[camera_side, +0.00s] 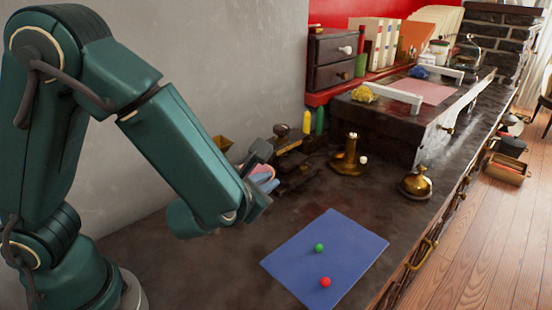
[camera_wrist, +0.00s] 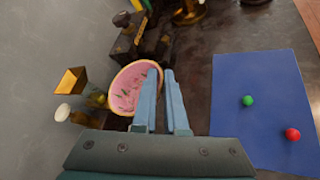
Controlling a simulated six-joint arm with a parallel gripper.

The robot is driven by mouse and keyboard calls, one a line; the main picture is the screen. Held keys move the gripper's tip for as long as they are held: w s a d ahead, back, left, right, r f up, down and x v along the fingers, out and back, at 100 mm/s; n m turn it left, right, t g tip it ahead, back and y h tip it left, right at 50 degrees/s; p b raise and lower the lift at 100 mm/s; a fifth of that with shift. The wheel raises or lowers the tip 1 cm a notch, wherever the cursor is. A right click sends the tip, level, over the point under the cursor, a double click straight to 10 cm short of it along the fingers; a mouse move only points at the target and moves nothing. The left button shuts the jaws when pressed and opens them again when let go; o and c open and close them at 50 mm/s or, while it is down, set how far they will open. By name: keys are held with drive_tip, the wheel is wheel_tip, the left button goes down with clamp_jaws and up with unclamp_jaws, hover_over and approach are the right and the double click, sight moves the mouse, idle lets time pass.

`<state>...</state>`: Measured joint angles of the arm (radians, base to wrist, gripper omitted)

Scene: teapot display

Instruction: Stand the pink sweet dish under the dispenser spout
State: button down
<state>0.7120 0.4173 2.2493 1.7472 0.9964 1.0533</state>
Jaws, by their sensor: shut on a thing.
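The pink sweet dish (camera_wrist: 128,88), with a cream rim and small dark marks inside, shows in the wrist view left of my fingers. My gripper (camera_wrist: 161,73) has pale blue fingers shut on the dish's right rim. In the side view the dish (camera_side: 263,171) shows as a small pink patch at my gripper (camera_side: 263,184), partly hidden by my wrist. A dark device with a yellow part (camera_wrist: 138,38) is just beyond the dish in the wrist view. It may be the dispenser; I cannot make out its spout clearly.
A blue mat (camera_side: 325,258) holds a green ball (camera_side: 319,247) and a red ball (camera_side: 325,281). A brass stand (camera_side: 348,160) and brass bell (camera_side: 416,184) are farther back. A gold cup (camera_wrist: 71,80) stands left of the dish.

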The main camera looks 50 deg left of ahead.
drive_tip(key=shift+f, duration=4.65)
drive_tip(key=shift+a+f, duration=0.1)
drive_tip(key=shift+a, duration=3.65)
drive_tip(key=shift+f, duration=0.25)
drive_tip(key=c, duration=0.9)
unclamp_jaws()
